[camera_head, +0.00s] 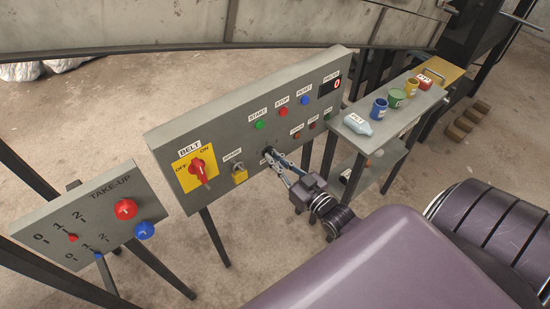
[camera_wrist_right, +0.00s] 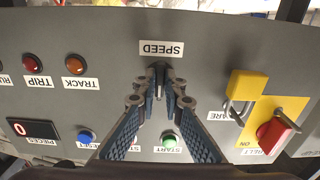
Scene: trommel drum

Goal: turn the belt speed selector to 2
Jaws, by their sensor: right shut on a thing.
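The belt speed selector (camera_wrist_right: 158,72) is a small dark knob on the grey control panel (camera_head: 225,125). In the right wrist view, which is upside down, it sits at the label SPEED (camera_wrist_right: 161,48). My right gripper (camera_head: 270,154) reaches the panel from the lower right. Its fingertips (camera_wrist_right: 159,88) close together on the selector, one on each side. They hide most of the knob, and I cannot read its position or any scale numbers. My left gripper is not in view.
Left of the selector are a yellow padlock piece (camera_head: 239,174) and the red BELT switch (camera_head: 199,170). Green START (camera_head: 260,125), red STOP (camera_head: 283,112) and blue RESET buttons (camera_head: 305,100) sit above. A take-up panel (camera_head: 95,215) stands left; a shelf with cups (camera_head: 380,109) stands right.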

